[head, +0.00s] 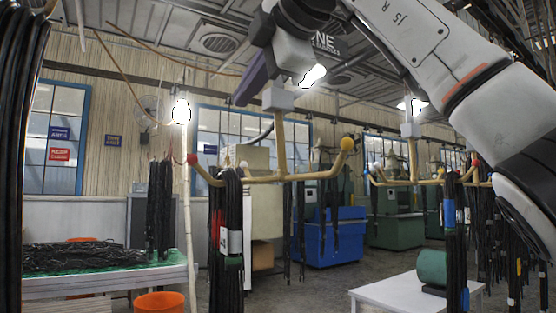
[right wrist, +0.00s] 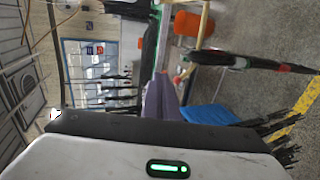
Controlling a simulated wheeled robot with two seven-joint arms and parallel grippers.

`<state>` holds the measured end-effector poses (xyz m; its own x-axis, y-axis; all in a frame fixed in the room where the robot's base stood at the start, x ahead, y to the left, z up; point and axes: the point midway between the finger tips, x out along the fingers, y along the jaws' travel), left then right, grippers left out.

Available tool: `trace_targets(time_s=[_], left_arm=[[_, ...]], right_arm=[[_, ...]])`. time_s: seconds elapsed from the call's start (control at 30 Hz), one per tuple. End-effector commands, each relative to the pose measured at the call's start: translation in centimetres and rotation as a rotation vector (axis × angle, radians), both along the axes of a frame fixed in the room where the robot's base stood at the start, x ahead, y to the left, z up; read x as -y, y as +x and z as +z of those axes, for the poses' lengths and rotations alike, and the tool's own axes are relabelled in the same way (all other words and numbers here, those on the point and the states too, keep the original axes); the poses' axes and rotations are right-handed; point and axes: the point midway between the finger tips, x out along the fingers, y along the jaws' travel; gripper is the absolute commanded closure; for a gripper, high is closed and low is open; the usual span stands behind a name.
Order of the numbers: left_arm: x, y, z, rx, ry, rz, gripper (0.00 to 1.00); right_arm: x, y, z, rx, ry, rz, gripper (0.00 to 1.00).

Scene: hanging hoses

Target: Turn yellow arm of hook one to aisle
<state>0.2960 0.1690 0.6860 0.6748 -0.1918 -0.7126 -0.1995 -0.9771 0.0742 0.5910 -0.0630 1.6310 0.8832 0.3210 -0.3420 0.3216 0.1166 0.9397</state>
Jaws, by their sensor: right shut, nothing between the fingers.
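The near hanging hook has a tan stem (head: 281,145) under a grey block (head: 277,98). Its yellow-tipped arm (head: 347,144) points right in the head view, its end bent up. Its red-tipped arm (head: 192,159) points left, and a white ball (head: 243,165) shows between them. A black hose bundle (head: 230,215) hangs on the left side. A purple finger (right wrist: 160,100) shows in the right wrist view. My left gripper is not in view.
A second hook (head: 412,150) with hoses hangs to the right. A white table (head: 400,290) with a green roll (head: 432,267) stands front right. A hose-covered bench (head: 100,280) and an orange bucket (head: 160,302) are at left. Dark hoses (head: 15,150) hang close at the left edge.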

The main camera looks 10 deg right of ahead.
Motion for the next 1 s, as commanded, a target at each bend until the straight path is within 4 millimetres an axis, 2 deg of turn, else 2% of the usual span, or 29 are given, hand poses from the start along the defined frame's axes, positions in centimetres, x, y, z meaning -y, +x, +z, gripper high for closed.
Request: trace_targets(time_s=[0.3,1.0], left_arm=[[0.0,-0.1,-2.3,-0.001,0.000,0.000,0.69],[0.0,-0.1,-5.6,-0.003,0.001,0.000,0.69]], right_arm=[[1.1,-2.9,-0.3,0.003,0.000,0.000,1.00],[3.5,-9.5,-0.2,0.003,0.001,0.000,1.00]])
